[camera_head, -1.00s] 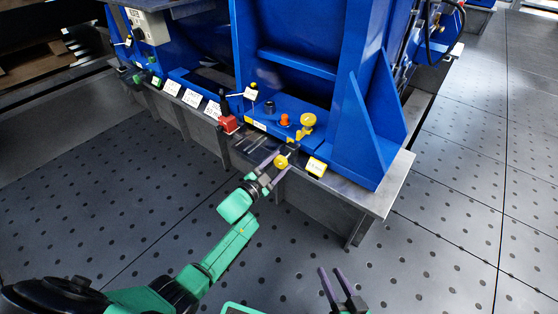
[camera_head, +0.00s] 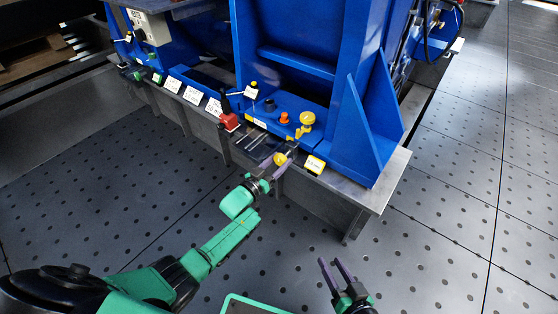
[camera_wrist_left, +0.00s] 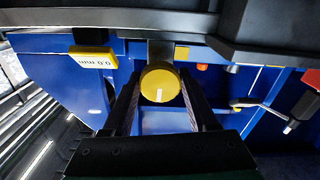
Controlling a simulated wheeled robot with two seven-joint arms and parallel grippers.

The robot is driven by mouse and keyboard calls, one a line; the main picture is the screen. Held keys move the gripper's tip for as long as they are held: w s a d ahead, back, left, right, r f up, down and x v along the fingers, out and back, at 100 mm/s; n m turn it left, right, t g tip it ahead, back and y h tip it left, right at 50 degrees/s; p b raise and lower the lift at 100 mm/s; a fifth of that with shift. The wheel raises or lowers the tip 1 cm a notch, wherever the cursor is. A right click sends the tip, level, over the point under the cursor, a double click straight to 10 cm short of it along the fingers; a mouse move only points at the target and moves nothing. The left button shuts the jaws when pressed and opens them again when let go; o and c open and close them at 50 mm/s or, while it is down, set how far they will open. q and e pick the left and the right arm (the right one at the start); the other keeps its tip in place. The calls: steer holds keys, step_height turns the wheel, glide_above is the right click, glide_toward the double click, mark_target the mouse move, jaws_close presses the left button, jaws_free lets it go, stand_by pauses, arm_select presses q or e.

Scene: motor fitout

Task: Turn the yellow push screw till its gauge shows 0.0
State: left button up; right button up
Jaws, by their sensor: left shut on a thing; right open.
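The yellow push screw (camera_head: 280,159) is a round knob on the front edge of the blue machine's base. It also shows in the left wrist view (camera_wrist_left: 160,80), with a white mark on its face pointing toward the gripper body. My left gripper (camera_head: 278,161) is shut on the screw, one finger on each side of it. The yellow gauge (camera_head: 315,164) is right of the screw. In the left wrist view the gauge (camera_wrist_left: 94,59) appears upside down and seems to read 0.0 mm. My right gripper (camera_head: 337,263) is open and empty above the floor.
A red block (camera_head: 229,122) with a black handle, an orange knob (camera_head: 284,118) and a taller yellow knob (camera_head: 306,119) stand on the base. White label cards (camera_head: 192,95) line its left part. The perforated floor (camera_head: 440,240) is clear at right.

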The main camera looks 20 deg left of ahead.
arm_select(q)
steer(key=shift+n, duration=0.3)
arm_select(e)
steer(key=shift+r, duration=0.1)
arm_select(q)
steer(key=o, duration=1.4)
arm_select(e)
steer(key=shift+a, duration=0.1)
arm_select(q)
steer(key=p+v, duration=0.3)
steer(key=v, duration=0.2)
steer(key=shift+s+a+r, duration=0.1)
steer(key=shift+s+r, duration=0.1)
steer(key=shift+s, duration=0.05)
steer(key=p, duration=0.3)
glide_toward(278, 161)
steer(key=v, duration=0.4)
steer(key=shift+s+f, duration=0.2)
steer(key=shift+f, duration=0.05)
arm_select(e)
steer(key=d+r+n+g+h, duration=0.1)
steer(key=d+r+g+h, duration=0.1)
steer(key=d+r+g, duration=0.2)
steer(key=shift+s+d+r+g, duration=0.2)
steer(key=shift+d+r+g, duration=0.2)
steer(key=shift+d, duration=0.35)
